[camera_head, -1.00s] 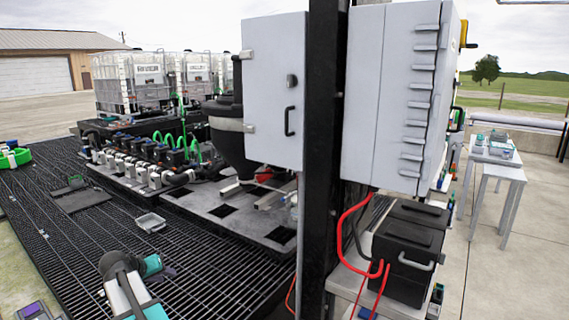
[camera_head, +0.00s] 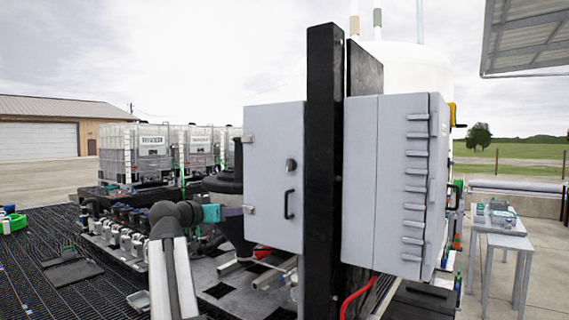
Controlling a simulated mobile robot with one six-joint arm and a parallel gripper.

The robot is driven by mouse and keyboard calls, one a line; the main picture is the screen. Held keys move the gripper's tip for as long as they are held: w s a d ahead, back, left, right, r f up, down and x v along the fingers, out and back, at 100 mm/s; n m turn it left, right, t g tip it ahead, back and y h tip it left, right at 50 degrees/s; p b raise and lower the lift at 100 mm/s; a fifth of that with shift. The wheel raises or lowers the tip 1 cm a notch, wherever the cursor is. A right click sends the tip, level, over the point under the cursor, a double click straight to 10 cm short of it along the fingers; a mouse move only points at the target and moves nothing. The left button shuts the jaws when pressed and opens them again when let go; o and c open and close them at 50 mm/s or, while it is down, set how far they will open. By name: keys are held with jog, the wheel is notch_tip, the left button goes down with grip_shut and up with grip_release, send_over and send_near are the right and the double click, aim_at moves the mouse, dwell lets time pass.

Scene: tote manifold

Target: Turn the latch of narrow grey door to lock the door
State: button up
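The narrow grey door (camera_head: 268,170) is on the left of the black post and looks closed. It has hinges on its left edge. Its small dark latch (camera_head: 291,165) sits near the right edge, above a black pull handle (camera_head: 289,204). The latch's exact turn is too small to tell. My arm rises at the lower left, with its teal and purple end, my gripper (camera_head: 235,211), pointing right near the door's lower hinge. It is left of the latch and handle. Its fingers are not clear, and nothing visible is held.
A black post (camera_head: 324,170) stands right of the door. A wider grey cabinet (camera_head: 385,180) is beyond it, with a red cable (camera_head: 357,297) below. A black hopper (camera_head: 225,183) is behind my arm. White tables (camera_head: 500,240) stand far right. Space before the door looks clear.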

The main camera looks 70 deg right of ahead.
aim_at(288, 162)
jog(key=s+r+m+g+h, duration=0.1)
jog(key=s+r+m+g, duration=0.1)
jog(key=s+r, duration=0.8)
notch_tip(288, 162, up, 5)
jog(key=shift+f+m+g+h, duration=0.2)
jog(key=shift+m+g+h, duration=0.1)
jog(key=shift+m, duration=0.3)
jog(key=shift+d+p, duration=0.1)
jog(key=shift+p, duration=0.2)
jog(key=p+x, duration=0.5)
jog(key=x, duration=0.8)
jog(key=shift+d, duration=0.35)
grip_shut()
